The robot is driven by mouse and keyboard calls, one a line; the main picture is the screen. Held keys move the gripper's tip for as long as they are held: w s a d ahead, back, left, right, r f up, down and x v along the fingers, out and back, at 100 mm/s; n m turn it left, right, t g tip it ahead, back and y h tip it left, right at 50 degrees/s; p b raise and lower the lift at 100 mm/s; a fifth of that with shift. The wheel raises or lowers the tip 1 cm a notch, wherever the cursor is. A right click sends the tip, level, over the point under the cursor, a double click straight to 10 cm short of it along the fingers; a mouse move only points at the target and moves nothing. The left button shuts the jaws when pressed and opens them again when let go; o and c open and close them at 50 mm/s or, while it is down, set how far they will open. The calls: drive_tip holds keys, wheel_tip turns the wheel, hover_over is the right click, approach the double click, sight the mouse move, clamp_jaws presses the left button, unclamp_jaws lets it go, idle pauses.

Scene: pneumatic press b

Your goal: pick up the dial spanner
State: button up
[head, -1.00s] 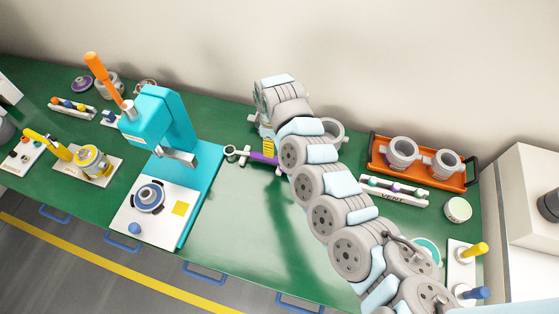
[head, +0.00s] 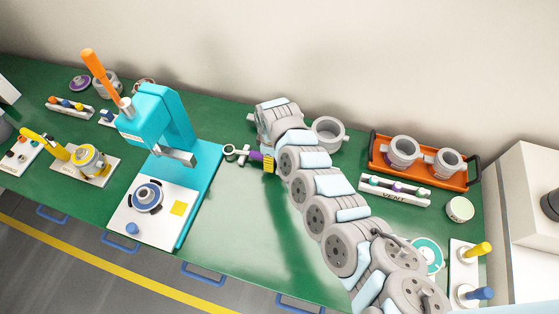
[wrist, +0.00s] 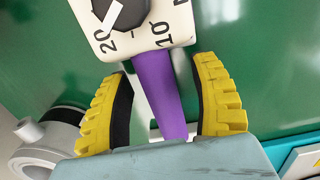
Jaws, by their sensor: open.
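The dial spanner (head: 243,153) lies on the green bench just right of the teal press, its grey ring end toward the press. In the wrist view its purple handle (wrist: 157,95) runs between the two yellow finger pads of my gripper (wrist: 163,70). Its white dial block with a black knob (wrist: 125,12) is beyond the fingertips. My gripper is open, with a gap between the handle and each pad. In the head view a yellow finger (head: 268,163) is beside the purple handle, and my arm hides the rest of the gripper and the handle's right part.
The teal press (head: 160,120) stands close on the left. A grey round housing (head: 328,133) is just behind my wrist. An orange tray (head: 462,181) with two housings and a white VENT block (head: 395,193) are to the right. Bench front centre is clear.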

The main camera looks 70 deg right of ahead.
drive_tip(key=shift+c, duration=0.3)
clamp_jaws()
drive_tip(key=shift+r, duration=0.15)
